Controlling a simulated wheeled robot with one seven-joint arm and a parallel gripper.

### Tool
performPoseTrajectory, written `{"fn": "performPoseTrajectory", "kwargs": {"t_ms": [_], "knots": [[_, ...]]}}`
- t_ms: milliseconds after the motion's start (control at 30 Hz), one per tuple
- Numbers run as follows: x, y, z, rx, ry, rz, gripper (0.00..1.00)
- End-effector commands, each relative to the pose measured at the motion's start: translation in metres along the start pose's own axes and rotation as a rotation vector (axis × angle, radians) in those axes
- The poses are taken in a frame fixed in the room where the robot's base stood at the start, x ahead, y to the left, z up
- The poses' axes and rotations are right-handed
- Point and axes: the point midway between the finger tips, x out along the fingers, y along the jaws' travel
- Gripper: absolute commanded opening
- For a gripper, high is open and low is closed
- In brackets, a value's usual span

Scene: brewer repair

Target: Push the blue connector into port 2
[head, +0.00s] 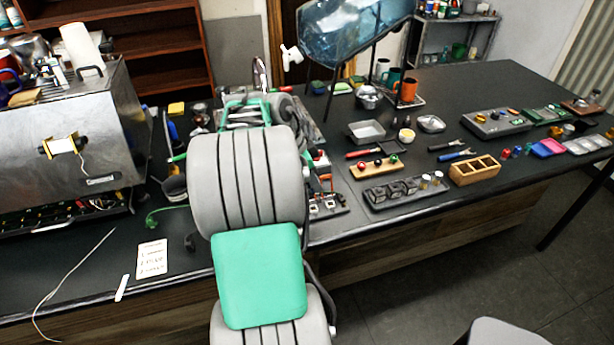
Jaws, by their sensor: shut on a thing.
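My own grey and green arm stands in the middle of the head view and covers the work spot behind it. My gripper's fingers are hidden behind the arm, so neither they nor anything between them shows. I cannot make out the blue connector or port 2. A dark board with small white-and-red parts (328,205) sticks out to the right of my arm on the black worktop (205,245). It is too small and too covered to tell whether these parts are ports. A green cable end (152,218) lies left of my arm.
A steel coffee machine (75,135) stands at the left. A printed card (152,258), a white strip (122,288) and a thin wire (72,277) lie at the front left. Trays, tools and a wooden box (474,172) fill the right. A blue water bottle (350,35) hangs behind.

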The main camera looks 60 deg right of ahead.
Motion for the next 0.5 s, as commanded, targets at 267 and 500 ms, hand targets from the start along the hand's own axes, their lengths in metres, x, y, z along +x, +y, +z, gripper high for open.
{"fn": "performPoseTrajectory", "kwargs": {"t_ms": [267, 500], "knots": [[0.022, -0.002, 0.015, -0.014, 0.0, -0.005, 0.0], [0.045, -0.002, 0.023, -0.012, 0.0, -0.005, 0.0]]}}
